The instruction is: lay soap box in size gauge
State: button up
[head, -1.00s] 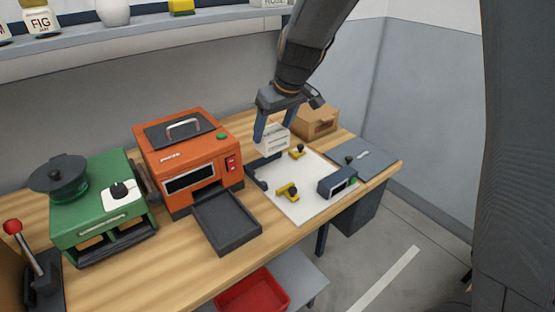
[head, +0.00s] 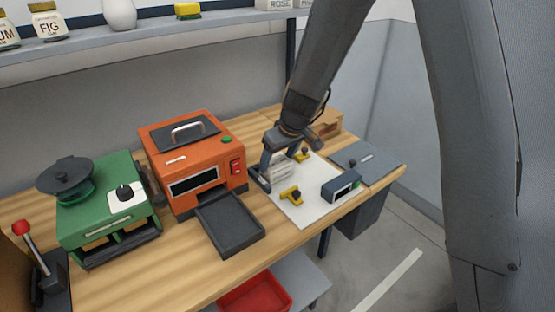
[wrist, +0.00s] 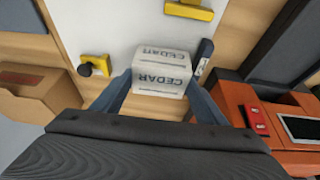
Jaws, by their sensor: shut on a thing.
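The soap box (head: 280,172) is white with grey stripes. In the wrist view it (wrist: 161,76) reads CEDAR. My gripper (head: 281,168) is shut on it, one finger on each side in the wrist view (wrist: 160,100). The size gauge (head: 311,207) is a white board with a dark corner fence, yellow clamps and a dark blue readout block (head: 340,185). The box is low over the gauge's back left corner, beside the dark fence (wrist: 202,58). My gripper hides part of the fence in the head view. I cannot tell whether the box touches the board.
An orange machine (head: 192,150) with a dark tray (head: 230,225) stands left of the gauge. A green machine (head: 105,200) is farther left. A cardboard box (head: 328,122) is behind the gauge, and a flat grey plate (head: 368,162) lies to its right.

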jog(key=shift+f, duration=0.15)
jog(key=o, duration=1.4)
jog(key=shift+o, duration=0.2)
jog(key=shift+r, duration=0.3)
jog(key=b+v, duration=0.2)
jog(key=v, duration=0.9)
jog(key=s+d+f+m+g+h, duration=0.1)
jog(key=s+d+f+m, duration=0.2)
jog(key=s+d, duration=0.4)
jog(key=s+d+f+m+g+h, duration=0.1)
jog(key=s+d+f+m, duration=0.2)
jog(key=s+d, duration=0.4)
jog(key=s, duration=0.5)
jog(key=shift+d+f+m+h, duration=0.25)
jog(key=shift+d+m+h, duration=0.05)
jog(key=shift+d+m, duration=0.1)
jog(key=shift+s+f, duration=0.1)
